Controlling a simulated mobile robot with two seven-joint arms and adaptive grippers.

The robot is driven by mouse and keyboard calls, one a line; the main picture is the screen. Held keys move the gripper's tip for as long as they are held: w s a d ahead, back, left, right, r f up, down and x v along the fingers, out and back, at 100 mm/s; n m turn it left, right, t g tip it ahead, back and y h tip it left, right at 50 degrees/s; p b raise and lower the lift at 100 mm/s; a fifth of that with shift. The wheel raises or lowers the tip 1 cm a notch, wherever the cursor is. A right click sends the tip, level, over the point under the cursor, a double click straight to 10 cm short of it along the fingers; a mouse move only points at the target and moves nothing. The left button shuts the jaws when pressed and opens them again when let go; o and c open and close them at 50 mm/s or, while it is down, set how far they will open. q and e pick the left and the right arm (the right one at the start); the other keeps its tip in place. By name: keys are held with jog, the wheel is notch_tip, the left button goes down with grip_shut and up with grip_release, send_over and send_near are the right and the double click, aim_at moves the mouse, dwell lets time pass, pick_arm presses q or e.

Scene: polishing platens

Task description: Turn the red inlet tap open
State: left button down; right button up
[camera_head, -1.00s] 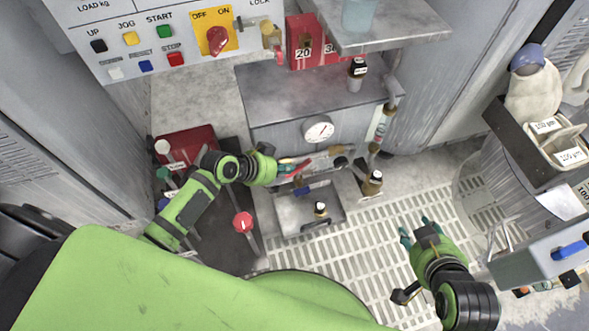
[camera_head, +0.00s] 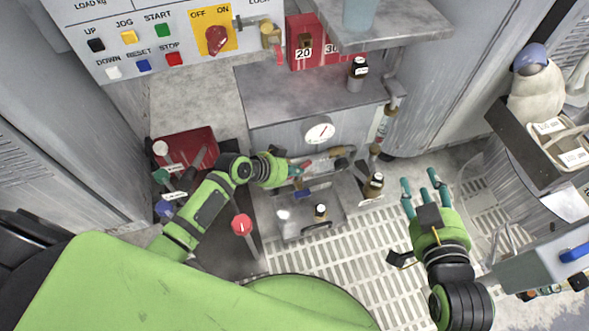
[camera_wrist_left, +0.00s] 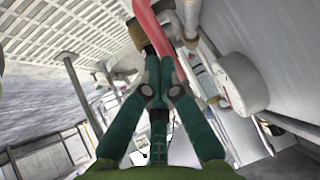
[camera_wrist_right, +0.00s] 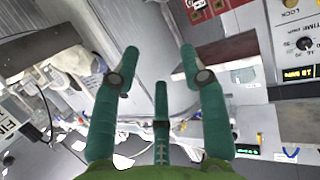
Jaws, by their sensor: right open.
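The red inlet tap's lever (camera_head: 303,168) is on the pipework below the round gauge (camera_head: 319,131). My left gripper (camera_head: 293,170) is at this lever. In the left wrist view the red lever (camera_wrist_left: 153,28) runs down to the fingertips (camera_wrist_left: 165,60), which are closed together around its lower end. The fingers partly hide the lever, and its pivot is hard to make out. My right gripper (camera_head: 424,186) is open and empty above the floor grating, apart from the pipework. Its spread fingers also show in the right wrist view (camera_wrist_right: 158,65).
A red round knob on a stem (camera_head: 241,224) stands left of the metal tray. The control panel (camera_head: 180,40) is above left.

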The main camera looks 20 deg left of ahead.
jog(key=s+d+f+m+g+h+p, duration=0.1)
jog(key=s+d+f+g+h+p, duration=0.15)
jog(key=s+f+g, duration=0.35)
jog(key=s+d+f+g+h+p, duration=0.1)
jog(key=s+d+f+g, duration=0.4)
jog(key=s, duration=0.3)
pick_arm(q)
jog(key=shift+w+d+f+m+g+y+p, duration=0.15)
jog(key=shift+w+d+f+g+y+p, duration=0.3)
jog(key=shift+d+f+g+y, duration=0.45)
jog(key=shift+w+d+f+m+g+y+p, duration=0.1)
jog(key=shift+w+d+f+g+y+p, duration=0.35)
jog(key=shift+y, duration=0.7)
jog(key=shift+w+d+f+m+g+y+p, duration=0.15)
jog(key=shift+w+d+f+g+y+p, duration=0.2)
jog(key=shift+g+y, duration=0.6)
pick_arm(e)
jog(key=a+x, duration=0.1)
jog(key=x, duration=0.7)
jog(key=shift+s+a+f, duration=0.25)
jog(key=shift+s+f, duration=0.1)
pick_arm(q)
jog(key=shift+s+d, duration=0.1)
pick_arm(e)
jog(key=shift+y, duration=0.25)
pick_arm(q)
jog(key=shift+r, duration=0.15)
pick_arm(e)
jog(key=shift+r, duration=0.15)
